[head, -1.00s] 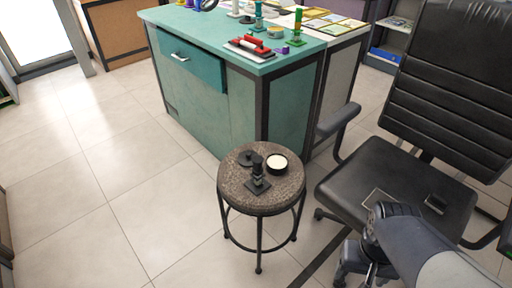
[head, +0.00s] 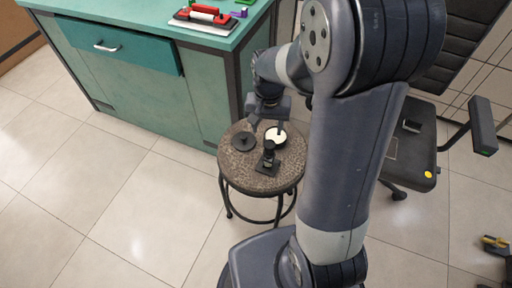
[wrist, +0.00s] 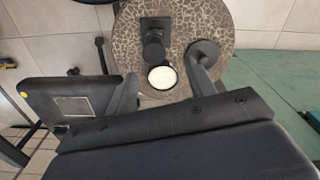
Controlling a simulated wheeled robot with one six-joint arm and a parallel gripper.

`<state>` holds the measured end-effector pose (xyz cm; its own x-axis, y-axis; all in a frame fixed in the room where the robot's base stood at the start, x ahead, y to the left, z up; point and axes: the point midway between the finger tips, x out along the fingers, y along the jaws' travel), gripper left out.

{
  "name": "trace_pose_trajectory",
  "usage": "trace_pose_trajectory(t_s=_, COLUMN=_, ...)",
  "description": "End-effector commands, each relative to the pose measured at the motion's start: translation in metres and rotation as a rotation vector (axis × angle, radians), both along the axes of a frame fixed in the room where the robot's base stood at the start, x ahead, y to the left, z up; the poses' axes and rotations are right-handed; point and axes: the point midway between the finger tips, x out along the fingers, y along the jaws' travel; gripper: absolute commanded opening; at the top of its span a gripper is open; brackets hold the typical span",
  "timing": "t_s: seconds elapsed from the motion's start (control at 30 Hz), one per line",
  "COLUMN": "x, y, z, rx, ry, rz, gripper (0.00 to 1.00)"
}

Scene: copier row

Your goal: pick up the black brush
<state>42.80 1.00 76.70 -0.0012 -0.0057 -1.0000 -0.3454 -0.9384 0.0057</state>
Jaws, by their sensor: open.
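On the round speckled stool (head: 232,164) stand a black upright piece with a knobbed handle on a square base (head: 267,160), a flat black disc with a small knob (head: 243,141), and a round tin with a cream-white top (head: 277,137). I cannot tell for sure which black piece is the brush. My gripper (head: 267,126) is open and empty above the far side of the stool. In the wrist view, the white-topped tin (wrist: 162,77) lies between the fingers, the upright piece (wrist: 154,50) just beyond it, and the disc (wrist: 203,52) by the right finger.
A teal cabinet (head: 140,75) stands behind and left of the stool, with a red-handled tool (head: 204,14) on its top. A black office chair (head: 408,158) is at the right, with small flat items on its seat. The floor at left is clear.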

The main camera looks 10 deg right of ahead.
Motion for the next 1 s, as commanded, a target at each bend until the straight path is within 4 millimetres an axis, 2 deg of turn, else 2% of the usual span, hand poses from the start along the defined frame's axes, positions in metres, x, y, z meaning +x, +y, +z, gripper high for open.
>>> trace_pose_trajectory(t_s=0.2, x=-0.001, y=-0.001, z=-0.038, rx=0.000, ry=0.004, rz=0.000, gripper=0.52)
trace_pose_trajectory(t_s=0.47, x=-0.002, y=-0.003, z=-0.059, rx=0.000, ry=0.004, rz=0.001, gripper=0.52)
trace_pose_trajectory(t_s=0.7, x=-0.003, y=-0.009, z=-0.094, rx=0.000, ry=0.004, rz=0.001, gripper=0.52)
trace_pose_trajectory(t_s=0.83, x=-0.003, y=-0.009, z=-0.102, rx=0.000, ry=0.001, rz=0.002, gripper=0.52)
trace_pose_trajectory(t_s=1.0, x=-0.003, y=-0.009, z=-0.102, rx=0.000, ry=0.001, rz=0.002, gripper=0.52)
